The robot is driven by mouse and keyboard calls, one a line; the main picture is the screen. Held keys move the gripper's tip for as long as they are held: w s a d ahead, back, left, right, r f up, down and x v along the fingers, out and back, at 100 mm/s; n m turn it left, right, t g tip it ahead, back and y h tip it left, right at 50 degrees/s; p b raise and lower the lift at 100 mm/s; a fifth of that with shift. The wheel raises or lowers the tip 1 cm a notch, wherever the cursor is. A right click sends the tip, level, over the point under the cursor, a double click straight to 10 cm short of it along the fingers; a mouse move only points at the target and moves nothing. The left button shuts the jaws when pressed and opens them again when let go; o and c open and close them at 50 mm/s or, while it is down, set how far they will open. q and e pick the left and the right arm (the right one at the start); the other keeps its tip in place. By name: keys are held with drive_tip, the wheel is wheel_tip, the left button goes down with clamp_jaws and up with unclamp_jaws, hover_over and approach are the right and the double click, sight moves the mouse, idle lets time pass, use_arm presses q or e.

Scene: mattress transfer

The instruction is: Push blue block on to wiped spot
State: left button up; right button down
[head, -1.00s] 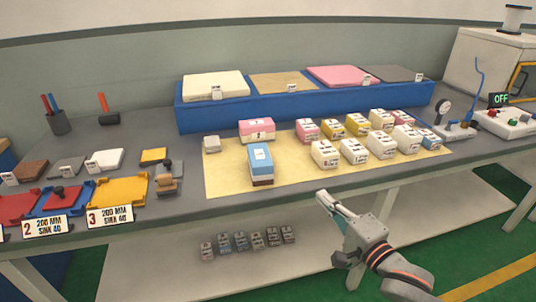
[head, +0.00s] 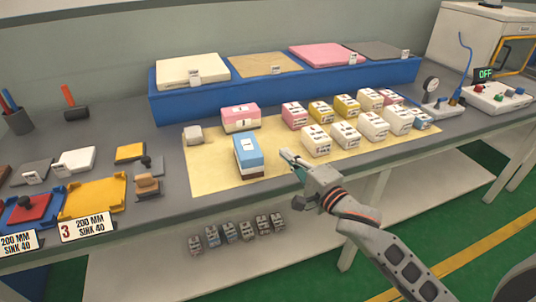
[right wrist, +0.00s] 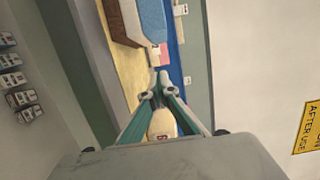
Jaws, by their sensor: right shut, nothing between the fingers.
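The blue block (head: 248,150), with a blue top, a white label and a brown lower layer, sits on the tan mat (head: 207,176) near its front left part. It also shows at the top of the right wrist view (right wrist: 151,20). My right gripper (head: 286,155) is shut and empty, just right of the blue block with a small gap between them. Its fingertips (right wrist: 158,82) point toward the block's side in the right wrist view. I cannot make out a distinct wiped spot on the mat. My left gripper is not in view.
A pink-and-white block (head: 240,118) stands close behind the blue one, and a small grey block (head: 193,134) is to its left. Several white, yellow and pink blocks (head: 316,141) fill the mat's right side. A blue rack (head: 215,105) stands behind.

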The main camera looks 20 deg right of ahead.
sight(248, 155)
drive_tip(key=x, duration=0.3)
drive_tip(key=a, duration=0.2)
drive_tip(key=shift+s+a+f, duration=0.1)
drive_tip(key=shift+a, duration=0.15)
drive_tip(key=shift+a+b, duration=0.3)
drive_tip(key=shift+a, duration=0.4)
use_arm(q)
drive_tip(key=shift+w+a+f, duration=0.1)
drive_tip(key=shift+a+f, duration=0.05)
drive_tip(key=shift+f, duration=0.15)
